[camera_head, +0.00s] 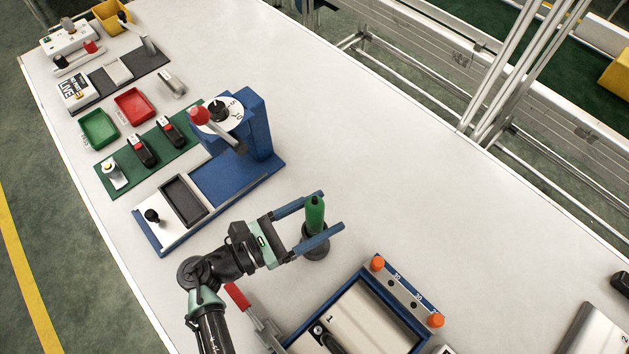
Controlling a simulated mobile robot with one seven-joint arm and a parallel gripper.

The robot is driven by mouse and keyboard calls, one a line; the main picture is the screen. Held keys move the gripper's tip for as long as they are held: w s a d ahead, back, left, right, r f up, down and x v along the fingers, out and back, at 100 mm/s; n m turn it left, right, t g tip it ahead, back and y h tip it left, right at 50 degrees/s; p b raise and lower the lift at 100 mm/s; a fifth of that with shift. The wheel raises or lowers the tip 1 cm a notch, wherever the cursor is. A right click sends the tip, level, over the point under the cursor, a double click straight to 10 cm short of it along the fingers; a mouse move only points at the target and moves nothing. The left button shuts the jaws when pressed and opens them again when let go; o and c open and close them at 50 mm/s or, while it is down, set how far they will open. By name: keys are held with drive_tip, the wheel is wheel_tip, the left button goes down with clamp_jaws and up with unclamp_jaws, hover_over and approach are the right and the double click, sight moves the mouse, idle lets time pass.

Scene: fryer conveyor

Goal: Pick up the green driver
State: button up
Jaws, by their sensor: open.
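The green driver (314,214) stands upright in a dark round holder (316,247) on the white table. Only its green handle shows above the holder. My gripper (332,212) is open, with one blue finger on the far side of the driver and the other on the near side. The driver's handle appears between the two fingers in the picture. I cannot tell whether either finger touches it.
A blue fixture with a dial (262,125) stands behind and left of my gripper. A blue-framed tray with orange knobs (399,290) lies in front, and a red-handled clamp (238,295) is beside it. The table (400,170) right of the driver is clear.

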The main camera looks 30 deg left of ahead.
drive_tip(key=shift+x, duration=1.2)
clamp_jaws()
